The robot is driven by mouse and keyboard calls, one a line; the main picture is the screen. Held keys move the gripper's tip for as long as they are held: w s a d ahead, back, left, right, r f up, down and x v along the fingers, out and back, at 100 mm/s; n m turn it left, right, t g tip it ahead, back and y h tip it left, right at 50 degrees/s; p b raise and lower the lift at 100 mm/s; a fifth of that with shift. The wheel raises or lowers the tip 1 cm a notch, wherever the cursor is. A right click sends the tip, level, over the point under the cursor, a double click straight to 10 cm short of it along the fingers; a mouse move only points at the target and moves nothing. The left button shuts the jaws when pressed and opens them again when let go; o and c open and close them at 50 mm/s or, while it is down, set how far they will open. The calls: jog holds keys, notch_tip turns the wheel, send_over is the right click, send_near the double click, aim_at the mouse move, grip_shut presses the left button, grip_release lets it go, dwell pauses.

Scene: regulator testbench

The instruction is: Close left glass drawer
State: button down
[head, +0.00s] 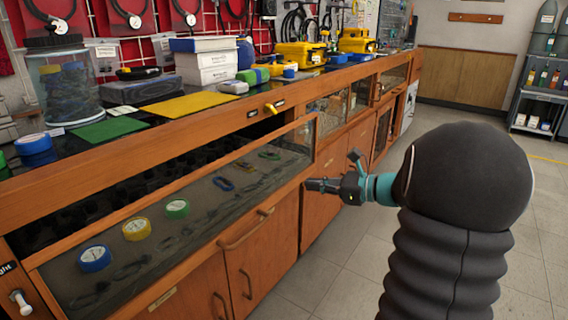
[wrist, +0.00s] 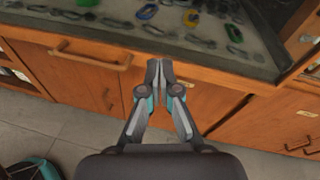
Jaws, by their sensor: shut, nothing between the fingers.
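The left glass drawer (head: 180,262) stands pulled out from the wooden bench, with a dark gap behind its front. My gripper (head: 309,185) is shut and empty, beside the right end of the drawer front. In the wrist view its fingertips (wrist: 154,66) overlap the drawer's wooden rail, right of the handle. I cannot tell whether they touch it.
The bench top holds a glass jar (head: 66,85), green (head: 106,129) and yellow (head: 188,104) mats, white boxes (head: 206,62) and yellow cases (head: 300,54). Wooden cupboard doors (head: 262,255) are below. More glass-fronted drawers (head: 330,112) run to the right. The tiled floor (head: 340,262) is clear.

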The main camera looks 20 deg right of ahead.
aim_at(288, 159)
jog(key=w+d+m+t, duration=0.2)
jog(key=d+m+t, duration=0.15)
jog(key=d, duration=0.45)
jog(key=shift+m+h, duration=0.25)
jog(key=shift+h, duration=0.15)
jog(key=x, duration=1.4)
jog(key=shift+w+f, duration=0.1)
jog(key=shift+f, duration=0.2)
